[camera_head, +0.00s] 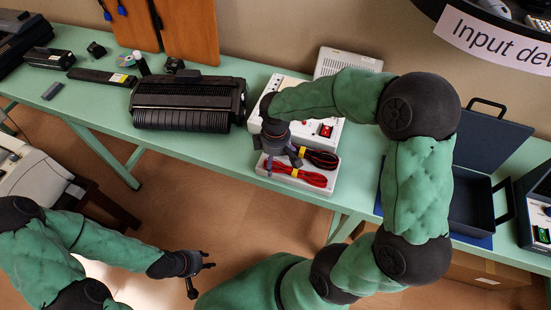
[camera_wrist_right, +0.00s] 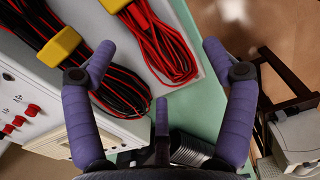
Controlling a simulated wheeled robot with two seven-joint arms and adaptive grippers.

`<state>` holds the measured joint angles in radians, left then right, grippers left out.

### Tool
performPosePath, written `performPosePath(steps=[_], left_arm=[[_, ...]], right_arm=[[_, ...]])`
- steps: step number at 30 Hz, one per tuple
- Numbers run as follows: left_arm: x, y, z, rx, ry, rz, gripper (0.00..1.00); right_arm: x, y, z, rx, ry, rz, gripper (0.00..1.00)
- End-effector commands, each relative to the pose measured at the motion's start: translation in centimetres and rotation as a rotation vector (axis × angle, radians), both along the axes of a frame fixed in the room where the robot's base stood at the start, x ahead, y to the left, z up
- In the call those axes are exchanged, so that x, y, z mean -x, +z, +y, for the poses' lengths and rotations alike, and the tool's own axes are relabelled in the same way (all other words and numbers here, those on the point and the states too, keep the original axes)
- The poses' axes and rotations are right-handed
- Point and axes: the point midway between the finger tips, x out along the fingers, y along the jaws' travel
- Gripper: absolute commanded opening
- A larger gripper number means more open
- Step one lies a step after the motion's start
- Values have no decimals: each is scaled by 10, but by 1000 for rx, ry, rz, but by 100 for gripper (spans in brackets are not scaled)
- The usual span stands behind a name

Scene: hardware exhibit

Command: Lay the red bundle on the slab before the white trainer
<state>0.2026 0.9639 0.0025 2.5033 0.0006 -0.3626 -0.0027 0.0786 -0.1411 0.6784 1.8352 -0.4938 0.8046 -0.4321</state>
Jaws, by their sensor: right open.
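The red bundle (camera_head: 312,179), a coil of red cable with a yellow tie, lies along the front of the white slab (camera_head: 333,185). It also shows in the right wrist view (camera_wrist_right: 166,45), beyond my fingertips. The white trainer (camera_head: 330,136), with a red switch, stands behind the slab and is partly hidden by my right arm. My right gripper (camera_head: 283,163) is open and empty above the slab's left part, pointing down. In the wrist view its fingers (camera_wrist_right: 156,62) are spread, not touching the red bundle. My left gripper (camera_head: 200,273) is open and empty, off the table's front.
A black cable bundle (camera_head: 321,157) with a yellow tie lies just behind the red one. A ribbed black machine (camera_head: 190,103) stands to the left. An open dark case (camera_head: 470,205) sits to the right. The green table (camera_head: 222,155) has clear room between machine and slab.

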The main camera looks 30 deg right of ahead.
Motion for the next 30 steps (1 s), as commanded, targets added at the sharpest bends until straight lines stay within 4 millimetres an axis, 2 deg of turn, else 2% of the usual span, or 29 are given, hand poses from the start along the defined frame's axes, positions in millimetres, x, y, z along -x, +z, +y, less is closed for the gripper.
performPosePath(steps=[9,15,21,30], left_arm=[[0,27,0,0,0,0,36],[0,38,0,0,0,0,36],[0,42,0,0,0,0,36],[0,42,0,0,0,0,36]], right_arm=[[-1,65,0,0,1,-4,84],[-1,97,0,0,1,-3,84],[0,112,0,-1,1,-1,84],[0,114,0,0,1,0,84]])
